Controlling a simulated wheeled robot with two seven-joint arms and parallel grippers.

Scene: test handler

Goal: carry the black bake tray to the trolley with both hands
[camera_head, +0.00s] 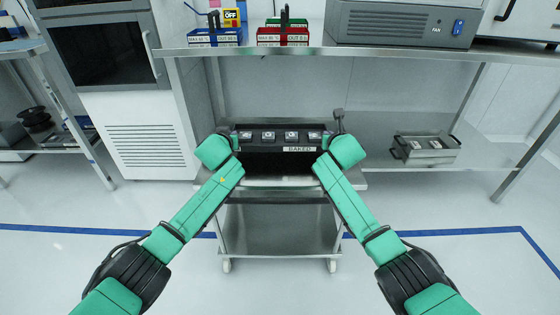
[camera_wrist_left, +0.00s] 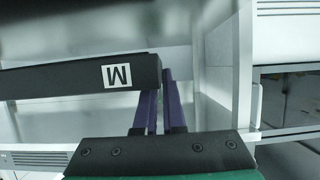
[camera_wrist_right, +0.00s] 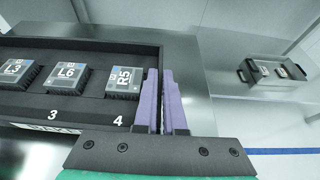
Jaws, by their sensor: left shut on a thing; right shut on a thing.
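The black bake tray (camera_head: 258,149) is level in front of me, with a "BAKED" label on its front wall and several small square devices in a row inside. My left gripper (camera_head: 232,139) is shut on its left end; in the left wrist view the purple fingers (camera_wrist_left: 155,108) close on the black wall. My right gripper (camera_head: 327,139) is shut on its right end; in the right wrist view the fingers (camera_wrist_right: 161,100) pinch the wall beside slot 4. The metal trolley (camera_head: 280,235) stands below the tray. Whether the tray touches its top is hidden.
A steel bench (camera_head: 300,50) behind holds a grey unit (camera_head: 402,20) with a fan label, a blue bin (camera_head: 214,37) and a red bin (camera_head: 283,36). A metal tray (camera_head: 428,150) rests on the lower shelf at right. A white oven-like cabinet (camera_head: 150,150) stands left.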

